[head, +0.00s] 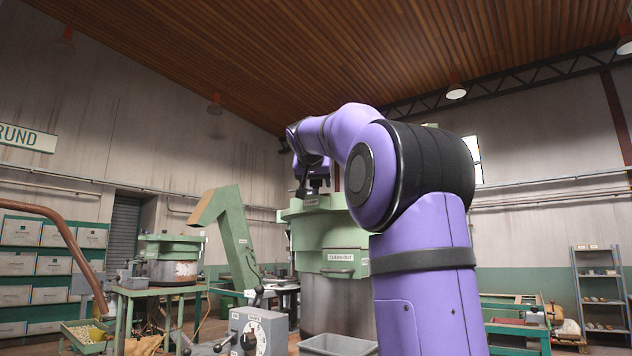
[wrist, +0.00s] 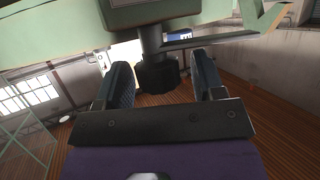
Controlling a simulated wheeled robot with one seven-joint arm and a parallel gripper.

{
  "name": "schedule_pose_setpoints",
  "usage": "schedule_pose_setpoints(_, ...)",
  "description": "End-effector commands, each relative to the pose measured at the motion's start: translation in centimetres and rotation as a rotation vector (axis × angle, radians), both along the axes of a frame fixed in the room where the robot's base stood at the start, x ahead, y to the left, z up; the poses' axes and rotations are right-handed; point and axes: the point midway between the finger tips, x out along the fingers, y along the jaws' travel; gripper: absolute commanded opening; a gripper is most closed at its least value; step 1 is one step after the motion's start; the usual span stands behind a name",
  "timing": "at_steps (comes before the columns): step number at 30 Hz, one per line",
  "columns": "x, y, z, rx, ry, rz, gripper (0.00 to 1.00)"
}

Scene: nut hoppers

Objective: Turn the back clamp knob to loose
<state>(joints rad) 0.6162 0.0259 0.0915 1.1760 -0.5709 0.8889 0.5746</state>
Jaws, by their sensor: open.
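A dark clamp knob (wrist: 158,76) on a grey stem shows in the wrist view, beside the pale green rim (wrist: 60,45) of the hopper. My gripper (wrist: 160,66) is open, with one finger on each side of the knob. I cannot tell whether either finger touches it. In the head view my gripper (head: 304,190) is small and dark at the upper left rim of the big green and steel hopper (head: 330,262). My purple arm hides the hopper's right side. Any loose or tight marking at the knob is not readable.
A grey box with a dial (head: 256,334) and levers stands in front of the hopper. A green chute (head: 232,240) rises to its left. A smaller hopper (head: 172,258) sits on a green stand farther left. Shelves (head: 602,290) stand at the far right.

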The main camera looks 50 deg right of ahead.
Motion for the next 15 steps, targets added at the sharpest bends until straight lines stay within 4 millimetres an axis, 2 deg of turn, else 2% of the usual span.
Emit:
schedule_pose_setpoints(3,-0.02,0.01,0.02,0.0,0.0,0.0,0.63)
schedule_pose_setpoints(5,-0.03,0.02,0.02,0.0,0.0,0.0,0.51)
schedule_pose_setpoints(11,-0.03,0.03,0.03,0.0,0.0,0.0,0.05)
schedule_pose_setpoints(12,-0.02,0.04,0.03,0.0,0.0,0.0,0.0)
schedule_pose_setpoints(15,-0.04,0.03,0.03,0.0,0.0,0.004,0.0)
